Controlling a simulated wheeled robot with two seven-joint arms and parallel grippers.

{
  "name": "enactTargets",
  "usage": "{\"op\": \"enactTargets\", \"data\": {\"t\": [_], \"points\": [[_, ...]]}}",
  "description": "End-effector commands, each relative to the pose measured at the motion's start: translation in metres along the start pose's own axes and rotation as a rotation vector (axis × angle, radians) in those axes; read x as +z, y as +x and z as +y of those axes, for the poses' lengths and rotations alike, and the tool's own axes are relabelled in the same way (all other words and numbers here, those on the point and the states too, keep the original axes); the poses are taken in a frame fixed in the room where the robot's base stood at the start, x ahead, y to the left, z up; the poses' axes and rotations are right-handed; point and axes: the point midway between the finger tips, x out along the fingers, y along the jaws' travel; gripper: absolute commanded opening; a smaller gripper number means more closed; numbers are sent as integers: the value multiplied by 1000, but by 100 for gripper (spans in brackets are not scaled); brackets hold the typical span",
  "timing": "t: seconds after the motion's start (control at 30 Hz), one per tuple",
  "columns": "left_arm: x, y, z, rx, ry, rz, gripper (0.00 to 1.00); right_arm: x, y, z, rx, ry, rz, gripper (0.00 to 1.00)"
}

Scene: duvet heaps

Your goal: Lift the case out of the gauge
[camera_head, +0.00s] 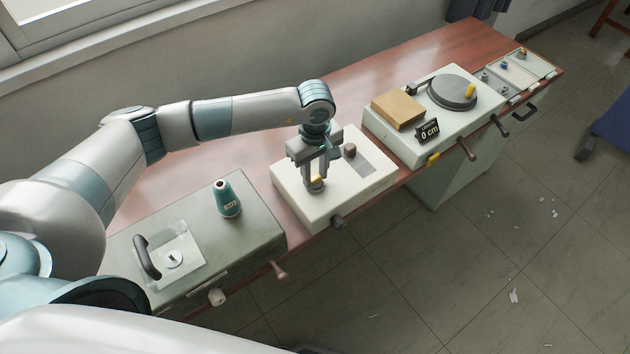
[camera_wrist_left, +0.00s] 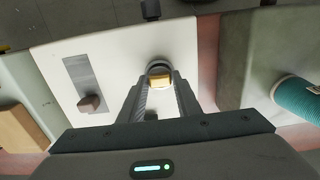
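The gauge appears to be the cream-white box (camera_head: 308,208) in the middle of the bench; its top also fills the middle of the left wrist view (camera_wrist_left: 110,45). The case looks like a small gold-yellow piece (camera_wrist_left: 160,81), standing at a round dark-rimmed seat on the box top. It also shows low between my fingers in the head view (camera_head: 316,179). My left gripper (camera_head: 317,184) points down over it, and its fingers (camera_wrist_left: 160,78) flank the case with no clear gap on either side. The case's lower end is hidden. My right gripper is not in view.
A brown knob (camera_head: 349,150) and grey strip (camera_head: 355,166) are on the gauge top. A grey-green box (camera_head: 262,235) with a teal cone (camera_head: 228,198) stands left.

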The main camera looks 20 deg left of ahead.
Motion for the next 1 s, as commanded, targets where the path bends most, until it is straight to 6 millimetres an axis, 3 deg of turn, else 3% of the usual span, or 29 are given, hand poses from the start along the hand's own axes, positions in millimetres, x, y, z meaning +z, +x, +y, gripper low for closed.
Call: {"op": "enactTargets", "data": {"t": [0.47, 0.77, 1.0], "points": [[-1, -4, 0, 1, 0, 1, 8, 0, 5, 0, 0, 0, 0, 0], [-1, -38, 1, 6, 2, 3, 8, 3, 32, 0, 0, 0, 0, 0], [46, -65, 16, 6, 7, 1, 8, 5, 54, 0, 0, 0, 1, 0]]}}
